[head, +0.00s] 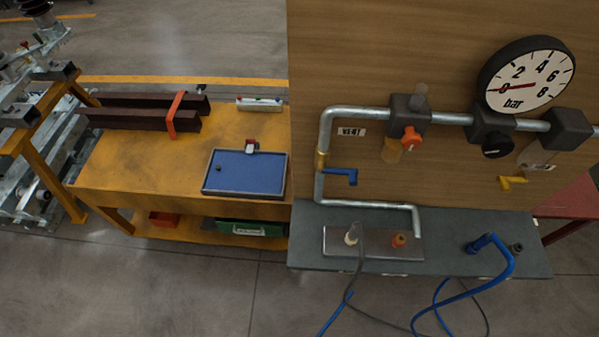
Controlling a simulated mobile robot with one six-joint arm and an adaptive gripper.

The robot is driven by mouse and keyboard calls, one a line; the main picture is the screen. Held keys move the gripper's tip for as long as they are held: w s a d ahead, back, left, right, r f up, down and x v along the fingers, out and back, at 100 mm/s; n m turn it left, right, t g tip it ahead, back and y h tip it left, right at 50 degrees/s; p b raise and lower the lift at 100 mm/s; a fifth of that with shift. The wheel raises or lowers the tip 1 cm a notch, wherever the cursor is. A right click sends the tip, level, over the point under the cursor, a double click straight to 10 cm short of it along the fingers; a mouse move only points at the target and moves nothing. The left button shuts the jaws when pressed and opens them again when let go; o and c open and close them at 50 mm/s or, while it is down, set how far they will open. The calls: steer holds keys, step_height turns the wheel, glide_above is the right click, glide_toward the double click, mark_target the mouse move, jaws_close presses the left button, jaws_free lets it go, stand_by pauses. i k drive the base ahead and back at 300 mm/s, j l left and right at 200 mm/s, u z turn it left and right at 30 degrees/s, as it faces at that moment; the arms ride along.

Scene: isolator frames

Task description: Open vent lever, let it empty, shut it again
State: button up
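The vent label (352,132) is on the wooden panel beside a grey pipe (326,135). Just below it, a blue lever (341,176) sits on the vertical run of this pipe. The blue handle points right, crosswise to the pipe. The pipe bends below and ends over a metal tray (330,246) on the grey bench. A round gauge marked bar (525,76) is at the upper right; its red needle points to the low end, left of the 2. My gripper is not in view.
A yellow lever (512,182), an orange knob (411,138) and a black knob (497,146) are on the panel. A blue hose (511,262) loops off the grey bench (455,250). An orange workbench (150,165) with a blue tray (207,172) stands left. Floor in front is mostly open.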

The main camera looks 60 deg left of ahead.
mark_target(321, 167)
steer(key=u, duration=2)
